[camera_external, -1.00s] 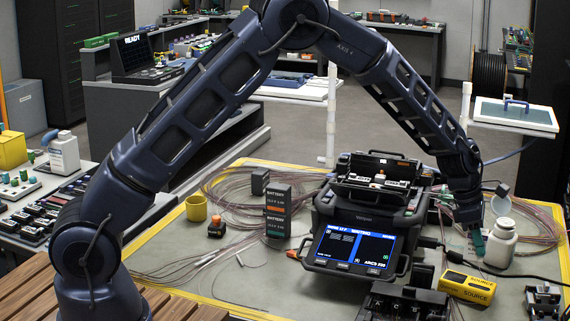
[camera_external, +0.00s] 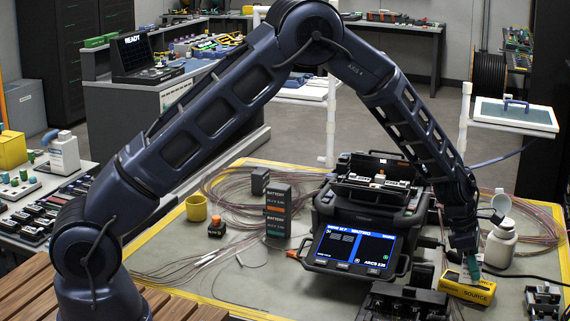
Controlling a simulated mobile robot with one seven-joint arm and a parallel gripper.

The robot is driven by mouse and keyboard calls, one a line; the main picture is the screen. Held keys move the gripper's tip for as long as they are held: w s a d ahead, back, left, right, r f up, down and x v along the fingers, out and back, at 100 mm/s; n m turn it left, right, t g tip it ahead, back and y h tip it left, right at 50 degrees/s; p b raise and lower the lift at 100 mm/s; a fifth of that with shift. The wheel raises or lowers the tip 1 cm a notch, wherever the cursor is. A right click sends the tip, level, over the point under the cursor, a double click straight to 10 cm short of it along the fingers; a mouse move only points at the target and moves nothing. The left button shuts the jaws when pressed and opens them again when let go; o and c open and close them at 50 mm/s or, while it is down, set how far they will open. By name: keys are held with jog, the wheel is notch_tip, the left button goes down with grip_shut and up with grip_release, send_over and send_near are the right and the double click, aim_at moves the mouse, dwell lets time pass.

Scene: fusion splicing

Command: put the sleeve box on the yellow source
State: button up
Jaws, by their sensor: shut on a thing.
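The yellow source (camera_external: 480,292) is a small yellow block with a dark label, lying on the mat at the lower right. My gripper (camera_external: 470,262) points down over its left part, shut on a small teal thing (camera_external: 474,270), which I take to be the sleeve box. The teal thing is at the source's upper face; I cannot tell whether it touches or is just above it. The fingers are small and partly hidden by my wrist.
The fusion splicer (camera_external: 365,215) with its lit screen stands left of the source. A white bottle (camera_external: 500,245) with its lid open is close behind on the right. Black fixtures (camera_external: 400,302) stand in front, and another (camera_external: 542,302) at the right. Loose fibres lie around.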

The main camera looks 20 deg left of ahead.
jog(key=o, duration=1)
jog(key=shift+f, duration=0.1)
